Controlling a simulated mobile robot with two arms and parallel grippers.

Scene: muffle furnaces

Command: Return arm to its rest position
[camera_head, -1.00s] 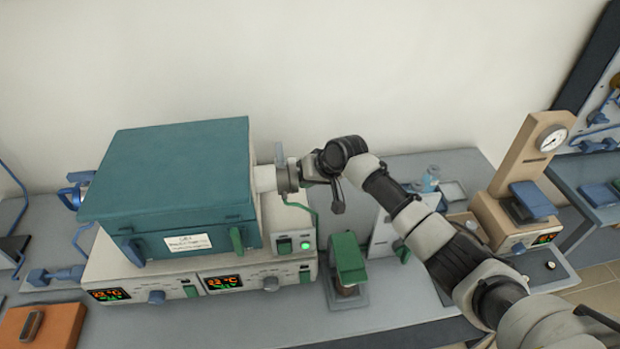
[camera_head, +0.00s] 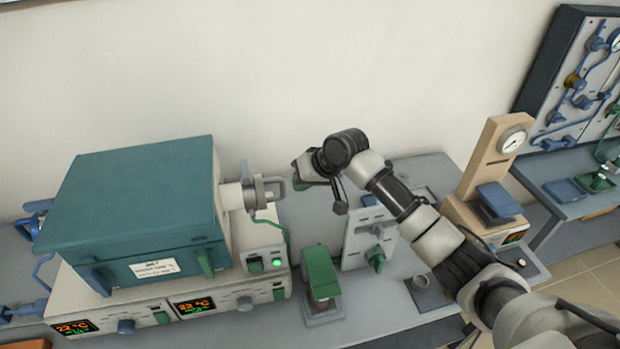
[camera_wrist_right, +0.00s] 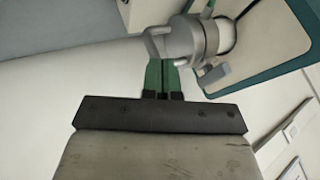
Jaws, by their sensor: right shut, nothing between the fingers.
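My right arm comes in from the lower right in the head view and reaches up to the middle. Its gripper (camera_head: 299,176) is just right of the metal fitting (camera_head: 262,190) on the furnace's side, with a small gap between them. In the right wrist view the two green fingertips (camera_wrist_right: 163,76) are together and hold nothing. The metal fitting (camera_wrist_right: 190,40) lies beyond them there. The teal muffle furnace (camera_head: 130,195) stands closed on its white control base (camera_head: 215,290). My left gripper is not in view.
A green-topped device (camera_head: 320,272) and a white panel with knobs (camera_head: 368,238) stand below my right arm. A beige gauge stand (camera_head: 485,170) is to the right. A dark pipe board (camera_head: 575,75) is at the far right. The space above the arm is clear wall.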

